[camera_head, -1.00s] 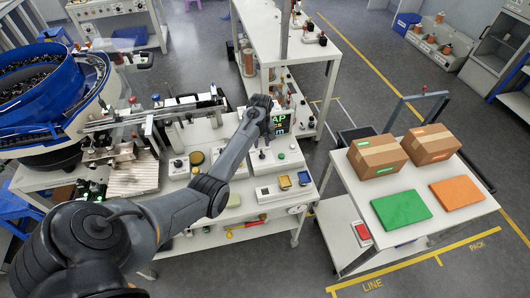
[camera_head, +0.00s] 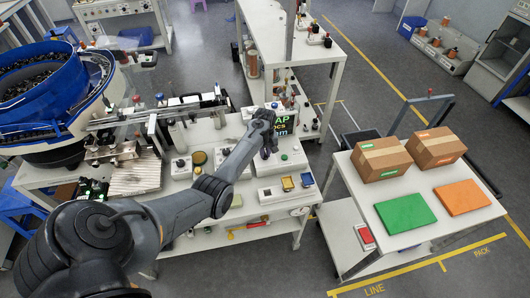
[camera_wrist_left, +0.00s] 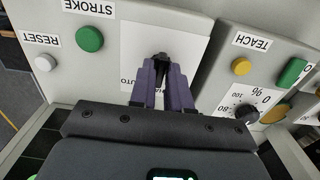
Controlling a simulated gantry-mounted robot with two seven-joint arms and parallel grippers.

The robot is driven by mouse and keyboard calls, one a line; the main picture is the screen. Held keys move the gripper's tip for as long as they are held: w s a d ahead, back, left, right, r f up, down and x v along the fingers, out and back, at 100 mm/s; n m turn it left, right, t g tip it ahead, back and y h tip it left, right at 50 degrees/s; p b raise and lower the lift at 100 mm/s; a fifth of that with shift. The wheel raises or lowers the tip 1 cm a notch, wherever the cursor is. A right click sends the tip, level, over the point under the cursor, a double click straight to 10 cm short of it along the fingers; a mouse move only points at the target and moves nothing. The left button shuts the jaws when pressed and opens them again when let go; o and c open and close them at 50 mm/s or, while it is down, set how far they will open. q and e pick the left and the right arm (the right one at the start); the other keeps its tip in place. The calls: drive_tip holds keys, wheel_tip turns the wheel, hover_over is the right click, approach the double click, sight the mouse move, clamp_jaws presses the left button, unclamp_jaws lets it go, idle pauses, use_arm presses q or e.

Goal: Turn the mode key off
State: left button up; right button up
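My left gripper (camera_wrist_left: 162,72) points down at a control box on the bench. In the left wrist view its two purple fingers stand close together around the black mode key (camera_wrist_left: 160,57). The narrow gap between them looks dark, and I cannot tell whether they press on the key. A white label plate lies under the key, with part of the word AUTO beside the left finger. The key's angle is mostly hidden by the fingers. In the head view my left gripper (camera_head: 266,152) is small over the box, and the key cannot be made out. My right gripper is not in view.
Near the fingers are the green STROKE button (camera_wrist_left: 89,39), white RESET button (camera_wrist_left: 45,63), yellow TEACH button (camera_wrist_left: 241,66) and black percent dial (camera_wrist_left: 246,112). A blue bowl feeder (camera_head: 40,75) stands left; a packing table with cartons (camera_head: 380,157) stands right.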

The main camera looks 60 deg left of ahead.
use_arm(q)
clamp_jaws()
drive_tip(key=shift+r+n+p, duration=0.1)
drive_tip(key=shift+n+p, duration=1.15)
drive_tip(key=shift+n, duration=0.45)
drive_tip(key=shift+n+p, duration=0.35)
drive_tip(key=shift+n, duration=2.35)
drive_tip(key=shift+o, duration=2.2)
unclamp_jaws()
